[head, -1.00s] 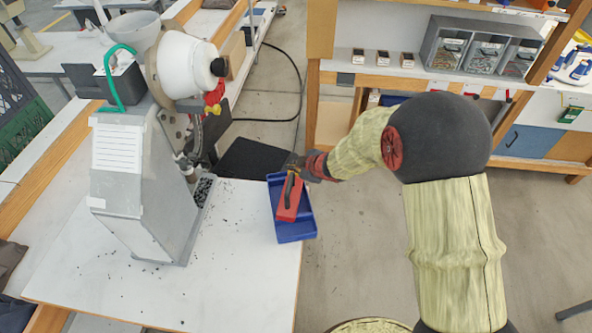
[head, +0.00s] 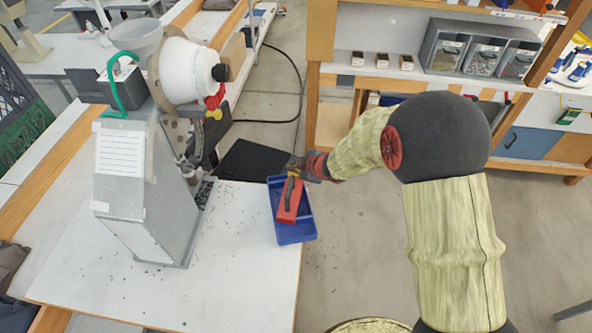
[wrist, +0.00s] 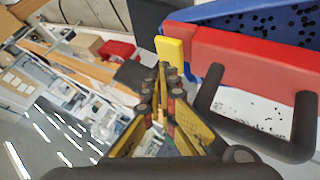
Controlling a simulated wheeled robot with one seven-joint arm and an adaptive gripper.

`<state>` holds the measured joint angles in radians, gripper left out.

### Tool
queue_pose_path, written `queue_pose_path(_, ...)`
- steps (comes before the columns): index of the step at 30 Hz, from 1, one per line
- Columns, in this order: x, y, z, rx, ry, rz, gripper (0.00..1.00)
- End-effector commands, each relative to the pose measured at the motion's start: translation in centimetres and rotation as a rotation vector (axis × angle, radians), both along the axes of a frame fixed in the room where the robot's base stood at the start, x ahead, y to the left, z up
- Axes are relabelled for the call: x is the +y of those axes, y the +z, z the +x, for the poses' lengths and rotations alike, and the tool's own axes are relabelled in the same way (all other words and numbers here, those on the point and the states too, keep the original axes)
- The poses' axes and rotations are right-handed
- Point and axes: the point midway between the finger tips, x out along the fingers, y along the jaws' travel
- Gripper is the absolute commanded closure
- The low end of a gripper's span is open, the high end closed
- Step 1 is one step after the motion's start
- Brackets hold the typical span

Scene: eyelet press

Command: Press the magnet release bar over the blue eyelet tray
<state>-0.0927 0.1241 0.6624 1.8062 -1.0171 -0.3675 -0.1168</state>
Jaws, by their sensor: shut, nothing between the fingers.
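The red magnet bar (head: 288,212) with its dark handle lies over the blue eyelet tray (head: 303,233) at the table's right edge. In the wrist view the red bar (wrist: 240,62) crosses the upper right, with a yellow tab (wrist: 174,52) at its near end and the grey handle (wrist: 255,142) below. The blue tray (wrist: 235,14), holding many small black eyelets, shows behind it. My gripper (head: 296,166) is at the bar's far end in the head view. In the wrist view its fingers (wrist: 165,75) are shut and empty, close below the yellow tab. I cannot tell whether they touch it.
A grey eyelet press (head: 140,190) with a white hopper stands on the white table (head: 240,275), left of the tray. Small black eyelets are scattered around it. A shelf with a grey bin box (head: 480,48) stands at the back right. Open floor lies right of the table.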

Motion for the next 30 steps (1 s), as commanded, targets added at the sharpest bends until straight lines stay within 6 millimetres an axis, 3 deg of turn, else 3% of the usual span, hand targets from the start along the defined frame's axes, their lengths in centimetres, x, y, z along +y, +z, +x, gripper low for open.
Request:
queue_pose_path(17,0.0,1.2,0.0,-0.001,0.0,0.001,1.0)
queue_pose_path(30,0.0,5.2,0.0,-0.002,0.001,0.0,1.0)
